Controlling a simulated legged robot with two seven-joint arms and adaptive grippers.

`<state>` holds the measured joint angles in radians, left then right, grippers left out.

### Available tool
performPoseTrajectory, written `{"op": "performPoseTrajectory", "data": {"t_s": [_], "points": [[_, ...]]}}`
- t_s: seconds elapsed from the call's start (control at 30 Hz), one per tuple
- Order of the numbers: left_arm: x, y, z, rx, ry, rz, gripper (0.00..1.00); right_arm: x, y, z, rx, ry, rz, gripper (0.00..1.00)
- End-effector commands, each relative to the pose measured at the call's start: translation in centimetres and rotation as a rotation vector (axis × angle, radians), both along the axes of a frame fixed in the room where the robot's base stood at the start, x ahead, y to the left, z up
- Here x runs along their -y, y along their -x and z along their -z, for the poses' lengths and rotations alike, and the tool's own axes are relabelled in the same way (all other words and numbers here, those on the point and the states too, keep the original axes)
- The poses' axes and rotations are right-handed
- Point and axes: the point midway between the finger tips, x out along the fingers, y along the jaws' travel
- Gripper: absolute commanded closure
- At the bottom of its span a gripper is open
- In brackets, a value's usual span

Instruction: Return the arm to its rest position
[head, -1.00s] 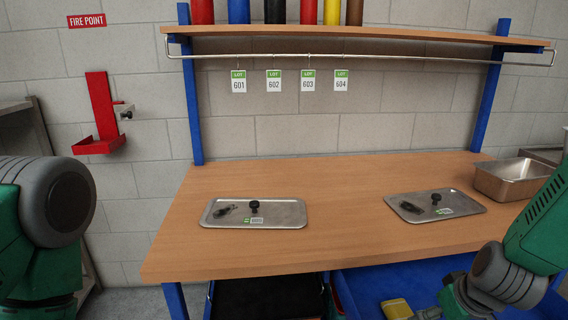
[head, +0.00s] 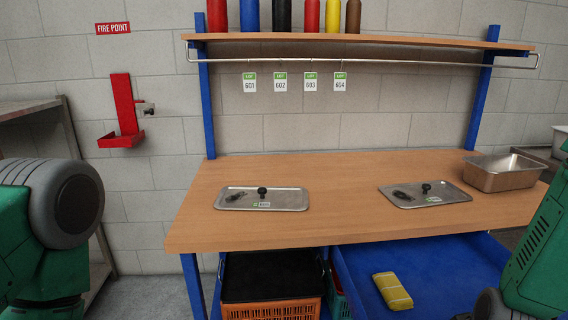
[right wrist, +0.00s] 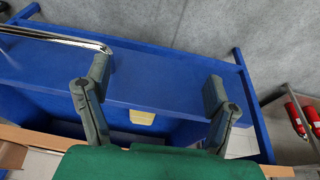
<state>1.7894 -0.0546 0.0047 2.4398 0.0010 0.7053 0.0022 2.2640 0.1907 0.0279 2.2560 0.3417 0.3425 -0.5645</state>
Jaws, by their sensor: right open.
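My right gripper (right wrist: 157,82) is open in the right wrist view, its two fingers wide apart with nothing between them. In the head view only part of my right arm (head: 537,255) shows at the right edge, and the right gripper is out of that view. My left arm (head: 55,225) shows at the left edge, with its gripper out of frame.
A wooden workbench (head: 310,230) holds two metal lids (head: 290,200) (head: 455,193) and a steel pan (head: 500,178). Below are an orange crate (head: 272,310) and a blue bin (head: 440,262) with a yellow pack (head: 392,291). A red bracket (head: 125,105) hangs on the wall.

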Motion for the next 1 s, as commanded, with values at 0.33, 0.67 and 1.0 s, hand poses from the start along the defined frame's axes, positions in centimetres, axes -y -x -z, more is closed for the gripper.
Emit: {"op": "performPoseTrajectory", "data": {"t_s": [0.33,0.67,1.0], "points": [[0.0,0.1,0.0,-0.002,0.0,0.0,1.0,-1.3,10.6,7.9,-0.149,0.035,0.004,0.22],[0.0,0.1,0.0,-0.001,0.0,0.0,1.0,-3.5,20.6,11.7,-0.266,-0.014,0.015,0.22],[0.0,0.1,0.0,-0.001,0.0,0.0,1.0,-3.6,20.8,11.8,-0.268,-0.018,0.018,0.22]]}}
